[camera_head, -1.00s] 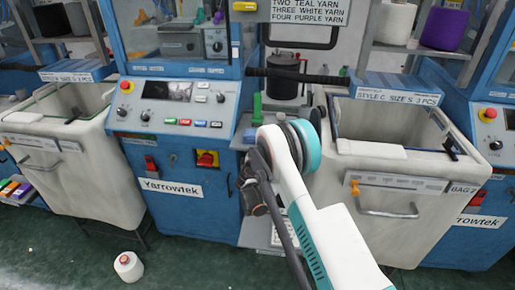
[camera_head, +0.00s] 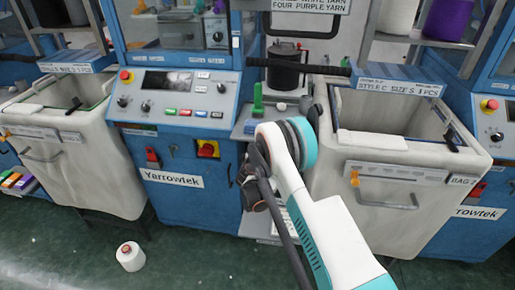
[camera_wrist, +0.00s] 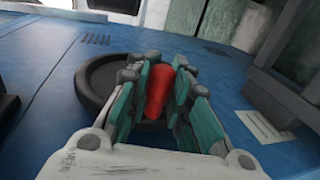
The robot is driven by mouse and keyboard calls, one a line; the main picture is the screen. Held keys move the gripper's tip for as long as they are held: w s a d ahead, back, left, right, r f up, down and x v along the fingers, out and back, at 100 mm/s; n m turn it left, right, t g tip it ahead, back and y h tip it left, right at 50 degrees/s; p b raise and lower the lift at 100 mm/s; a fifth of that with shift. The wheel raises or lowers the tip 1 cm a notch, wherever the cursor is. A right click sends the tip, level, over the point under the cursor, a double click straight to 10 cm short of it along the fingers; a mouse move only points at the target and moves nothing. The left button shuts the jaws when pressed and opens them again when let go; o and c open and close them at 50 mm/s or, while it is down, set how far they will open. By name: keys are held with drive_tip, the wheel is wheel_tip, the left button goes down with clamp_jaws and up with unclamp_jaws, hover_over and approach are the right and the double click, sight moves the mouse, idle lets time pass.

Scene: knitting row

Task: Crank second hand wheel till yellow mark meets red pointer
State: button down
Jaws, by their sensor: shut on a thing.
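In the wrist view, a dark round hand wheel (camera_wrist: 98,80) sits on a blue panel, with an upright red handle (camera_wrist: 160,88) near its right side. My gripper (camera_wrist: 163,100) is shut on the red handle, its teal-and-grey fingers on both sides of it. In the head view, my gripper is mostly hidden behind my arm, low at the front of the blue machine's right part. No yellow mark or red pointer can be made out in either view. The wheel is hidden in the head view.
The blue Yarrowtek machine (camera_head: 170,203) stands left of my arm, with a control panel (camera_head: 175,95). Pale bins stand left (camera_head: 60,180) and right (camera_head: 385,205). A white yarn cone (camera_head: 130,257) is on the green floor.

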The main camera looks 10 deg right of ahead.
drive_tip(key=shift+a, duration=0.1)
drive_tip(key=c, duration=1.5)
unclamp_jaws()
drive_tip(key=shift+s, duration=0.15)
drive_tip(key=v, duration=1.1)
drive_tip(key=shift+s+a+r, duration=0.15)
drive_tip(key=shift+s, duration=0.2)
